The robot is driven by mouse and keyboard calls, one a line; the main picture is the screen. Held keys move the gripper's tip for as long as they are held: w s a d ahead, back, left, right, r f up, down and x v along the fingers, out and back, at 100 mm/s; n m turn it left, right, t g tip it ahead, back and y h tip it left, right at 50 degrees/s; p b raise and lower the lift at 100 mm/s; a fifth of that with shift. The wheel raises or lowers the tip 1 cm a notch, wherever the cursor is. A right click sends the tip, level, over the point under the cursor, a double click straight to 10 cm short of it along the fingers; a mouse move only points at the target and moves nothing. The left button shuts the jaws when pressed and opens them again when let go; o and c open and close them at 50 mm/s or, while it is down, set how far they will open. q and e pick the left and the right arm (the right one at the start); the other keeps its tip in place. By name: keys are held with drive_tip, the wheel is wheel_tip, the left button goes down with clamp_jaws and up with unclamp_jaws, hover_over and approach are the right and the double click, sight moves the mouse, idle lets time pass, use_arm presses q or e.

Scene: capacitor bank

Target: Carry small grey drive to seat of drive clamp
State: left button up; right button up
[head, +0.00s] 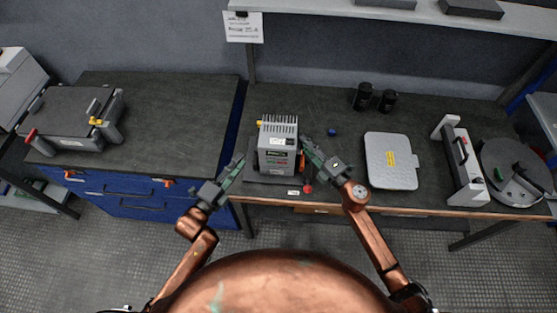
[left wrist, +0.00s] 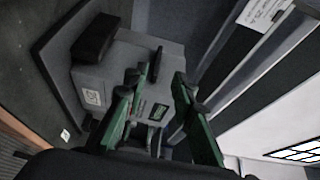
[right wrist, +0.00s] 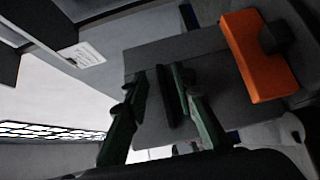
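The small grey drive (head: 277,145), a grey box with a finned top and a green label, stands upright on the middle bench. My left gripper (head: 236,166) is at its left side and my right gripper (head: 308,146) at its right side. In the left wrist view, the spread fingers (left wrist: 158,88) have a dark bar of the drive (left wrist: 110,75) between them. In the right wrist view, the fingers (right wrist: 160,88) are also apart around a dark bar on the drive (right wrist: 210,60). A grey fixture (head: 72,112) with red and yellow handles, perhaps the drive clamp, sits on the left bench.
The left bench top (head: 165,120) is clear beside the fixture. Two black cylinders (head: 375,97), a small blue object (head: 332,132), a grey flat case (head: 390,160) and a framed grey unit (head: 462,165) stand right of the drive. A gap separates the benches.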

drive_tip(key=shift+s, duration=0.1)
use_arm(q)
drive_tip(key=shift+v, duration=1.15)
use_arm(e)
drive_tip(key=v, duration=1.1)
drive_tip(key=shift+s+d, duration=0.3)
